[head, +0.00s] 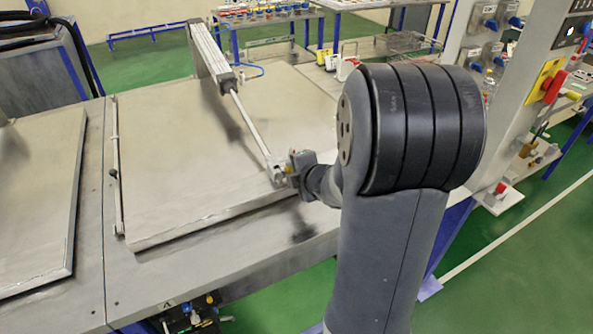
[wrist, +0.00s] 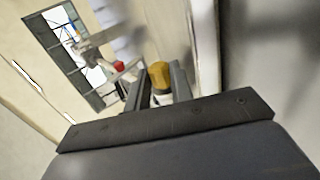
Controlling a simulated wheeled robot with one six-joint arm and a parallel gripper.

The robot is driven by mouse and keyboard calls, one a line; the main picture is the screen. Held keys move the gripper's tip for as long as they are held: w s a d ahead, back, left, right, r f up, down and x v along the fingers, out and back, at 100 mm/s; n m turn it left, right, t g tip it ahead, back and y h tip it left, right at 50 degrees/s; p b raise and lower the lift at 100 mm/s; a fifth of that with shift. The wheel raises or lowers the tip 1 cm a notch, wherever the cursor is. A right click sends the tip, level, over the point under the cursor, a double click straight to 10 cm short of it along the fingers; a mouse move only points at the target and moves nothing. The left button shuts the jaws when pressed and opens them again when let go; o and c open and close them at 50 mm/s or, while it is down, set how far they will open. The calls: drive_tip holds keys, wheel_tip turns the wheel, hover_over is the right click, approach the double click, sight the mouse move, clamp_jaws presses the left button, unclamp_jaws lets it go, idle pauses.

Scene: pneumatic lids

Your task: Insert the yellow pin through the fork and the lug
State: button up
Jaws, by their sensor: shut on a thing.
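The yellow pin (wrist: 159,74) sits between the two dark fingers of my gripper (wrist: 160,82) in the wrist view, with a pale part below its yellow head. My gripper also shows in the head view (head: 294,166), at the lower end of the cylinder rod (head: 251,127), close above the lid's right edge. The fork (head: 278,172) at the rod's end is small there and partly covered by my gripper. The lug cannot be made out. Whether the pin's tip is in the fork or beside it cannot be told.
The pneumatic cylinder (head: 208,50) slants above the large grey lid (head: 180,165). A second lid (head: 35,200) lies at the left. A control post with a red switch (head: 553,88) stands at the right. Benches with small parts (head: 265,14) are at the back.

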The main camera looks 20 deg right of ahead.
drive_tip(key=shift+a, duration=0.1)
drive_tip(key=o, duration=1)
drive_tip(key=shift+s+f, duration=0.1)
drive_tip(key=shift+f, duration=0.05)
drive_tip(key=shift+f, duration=0.1)
drive_tip(key=shift+s, duration=0.15)
drive_tip(key=p+v, duration=0.3)
drive_tip(key=v, duration=0.7)
drive_tip(key=shift+r, duration=0.55)
drive_tip(key=b+x, duration=0.2)
drive_tip(key=x, duration=0.7)
drive_tip(key=shift+f+b, duration=0.25)
drive_tip(key=shift+b, duration=0.15)
